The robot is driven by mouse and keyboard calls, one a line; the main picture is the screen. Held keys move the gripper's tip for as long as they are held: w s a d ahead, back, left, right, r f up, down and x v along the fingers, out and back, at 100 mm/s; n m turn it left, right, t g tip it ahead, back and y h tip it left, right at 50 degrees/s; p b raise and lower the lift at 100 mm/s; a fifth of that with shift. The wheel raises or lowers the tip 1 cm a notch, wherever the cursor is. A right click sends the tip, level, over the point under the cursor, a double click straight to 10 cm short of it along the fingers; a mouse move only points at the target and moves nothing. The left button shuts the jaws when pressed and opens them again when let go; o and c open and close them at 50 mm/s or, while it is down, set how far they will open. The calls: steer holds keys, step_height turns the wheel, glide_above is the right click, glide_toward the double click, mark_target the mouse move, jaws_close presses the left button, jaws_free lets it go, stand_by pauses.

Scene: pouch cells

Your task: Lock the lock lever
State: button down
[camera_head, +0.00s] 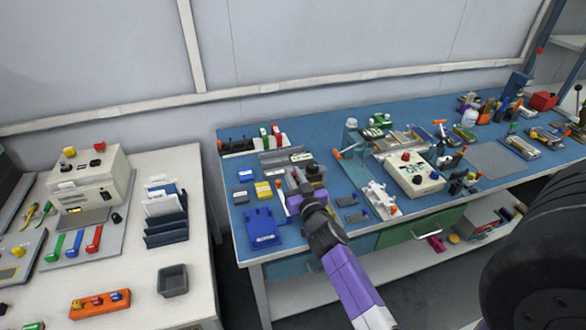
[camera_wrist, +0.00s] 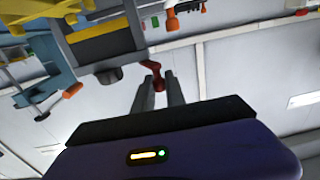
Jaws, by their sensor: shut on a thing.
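My gripper (camera_wrist: 158,76) is shut on a small dark red lever (camera_wrist: 157,84), which shows between the two grey fingertips in the wrist view. The lever looks like the lock lever, though its far end and pivot are hard to make out. It sits close beside a grey device with a yellow stripe (camera_wrist: 102,44). In the head view my gripper (camera_head: 308,182) is over the left half of the blue workbench (camera_head: 330,222), at a small grey fixture. My wrist and fingers hide most of that fixture and the lever there.
A cream box with knobs (camera_head: 414,175) and a white bracket (camera_head: 380,198) stand to the right. A separate white table (camera_head: 130,262) with holders and a tray is at the left.

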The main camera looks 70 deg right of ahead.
steer(key=p, duration=0.3)
steer(key=shift+s+r+n+t+y, duration=0.1)
steer(key=shift+r+n+t+y, duration=0.1)
steer(key=shift+n+t+y, duration=0.15)
steer(key=shift+s+f+p, duration=0.15)
steer(key=shift+f+p, duration=0.05)
steer(key=shift+p, duration=0.3)
steer(key=c, duration=1.4)
jaws_free()
steer(key=shift+o, duration=0.2)
steer(key=b+v, duration=0.2)
steer(key=v, duration=0.5)
steer(key=shift+s+a+b, duration=0.2)
steer(key=shift+s+b, duration=0.15)
steer(key=shift+b, duration=0.05)
